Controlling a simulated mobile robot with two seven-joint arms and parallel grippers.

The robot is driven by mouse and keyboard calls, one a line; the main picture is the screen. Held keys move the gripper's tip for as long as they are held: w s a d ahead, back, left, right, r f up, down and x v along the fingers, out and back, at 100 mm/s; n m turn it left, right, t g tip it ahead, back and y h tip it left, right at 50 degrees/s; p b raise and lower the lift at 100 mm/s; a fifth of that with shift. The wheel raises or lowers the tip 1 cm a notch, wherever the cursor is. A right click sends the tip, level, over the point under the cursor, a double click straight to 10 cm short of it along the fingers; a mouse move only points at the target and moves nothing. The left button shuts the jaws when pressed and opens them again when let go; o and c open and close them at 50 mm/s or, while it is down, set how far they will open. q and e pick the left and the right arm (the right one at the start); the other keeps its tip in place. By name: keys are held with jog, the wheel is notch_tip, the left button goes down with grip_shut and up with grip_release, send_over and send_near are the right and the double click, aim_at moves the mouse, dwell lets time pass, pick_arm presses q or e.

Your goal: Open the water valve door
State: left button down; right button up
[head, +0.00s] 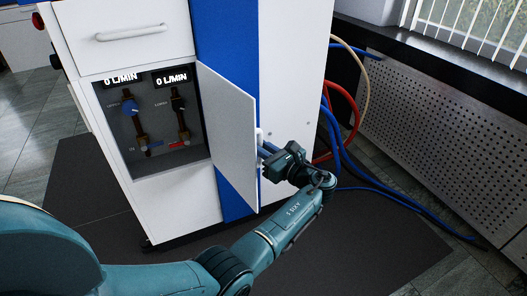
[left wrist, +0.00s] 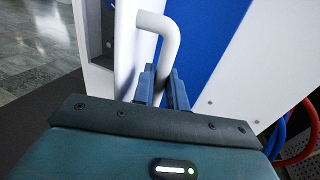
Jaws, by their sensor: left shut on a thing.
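The water valve door (head: 229,135) is a white panel on the front of the cabinet. It stands swung out on its right-hand side, leaving the valve compartment (head: 165,168) exposed. My left gripper (head: 266,151) is at the door's outer edge, shut on the white door handle (head: 260,136). In the left wrist view the bent handle (left wrist: 166,35) runs down between the two blue fingers of the left gripper (left wrist: 162,84); its lower part is hidden. My right gripper is in neither view.
A closed drawer (head: 122,50) is above. Blue, red and cream hoses (head: 345,145) hang to the right, near a perforated radiator panel (head: 440,110).

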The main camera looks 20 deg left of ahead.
pick_arm(q)
jog(key=shift+w+r, duration=0.1)
jog(key=shift+w, duration=0.1)
jog(key=shift+g, duration=0.3)
jog(key=c, duration=1.4)
grip_release()
jog(key=v, duration=1.3)
jog(key=shift+s+d+f, duration=0.1)
jog(key=shift+f, duration=0.1)
